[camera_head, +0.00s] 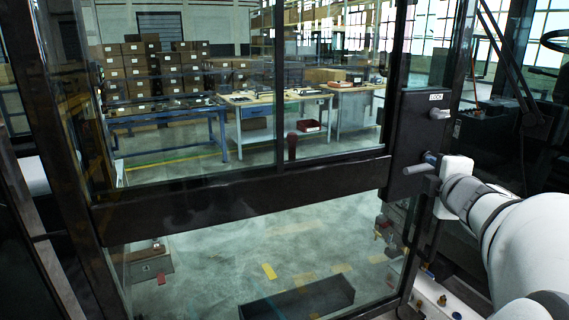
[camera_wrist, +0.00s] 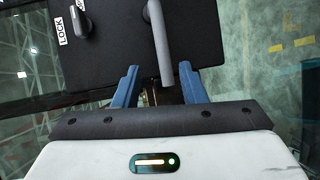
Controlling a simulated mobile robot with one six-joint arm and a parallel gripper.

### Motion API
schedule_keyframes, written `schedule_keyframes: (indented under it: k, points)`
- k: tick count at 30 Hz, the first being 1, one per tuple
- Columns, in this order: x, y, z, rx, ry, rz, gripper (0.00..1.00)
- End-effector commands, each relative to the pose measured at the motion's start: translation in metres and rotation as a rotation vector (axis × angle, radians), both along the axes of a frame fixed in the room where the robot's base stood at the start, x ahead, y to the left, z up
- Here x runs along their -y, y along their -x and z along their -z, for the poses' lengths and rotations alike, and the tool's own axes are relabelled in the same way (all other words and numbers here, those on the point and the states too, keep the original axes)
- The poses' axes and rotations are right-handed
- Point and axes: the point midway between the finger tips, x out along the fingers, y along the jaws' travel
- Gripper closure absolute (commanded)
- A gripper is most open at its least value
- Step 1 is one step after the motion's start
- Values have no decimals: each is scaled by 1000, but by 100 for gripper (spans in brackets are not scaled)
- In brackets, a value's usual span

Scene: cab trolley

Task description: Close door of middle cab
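The cab door (camera_head: 235,193) is a large glass panel in a black frame. It appears to stand open, with the cab interior visible past its right edge. A black lock box (camera_head: 412,125) with a "LOCK" label and a small knob (camera_head: 438,113) sits on that edge. A grey bar handle (camera_head: 415,170) sticks out below; it also shows in the wrist view (camera_wrist: 160,45). My gripper (camera_head: 432,163) is at the handle. In the wrist view, its blue fingers (camera_wrist: 158,88) are apart, with the handle's lower end between them and visible gaps either side.
A steering wheel (camera_head: 556,40) and dark cab parts are at the right. Through the glass show workbenches (camera_head: 262,98), stacked boxes (camera_head: 165,72) and open floor. A dark tray-like box (camera_head: 298,300) lies low on the floor behind the door.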

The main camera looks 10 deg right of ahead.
Motion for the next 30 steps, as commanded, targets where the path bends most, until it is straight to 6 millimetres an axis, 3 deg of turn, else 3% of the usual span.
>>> schedule_keyframes:
  k: [7, 21, 30]
  points:
    - [6, -4, 6, -22, 92, -94, 62]
    - [14, -68, 17, -21, 93, -94, 62]
    - [15, -74, 18, -21, 94, -93, 62]
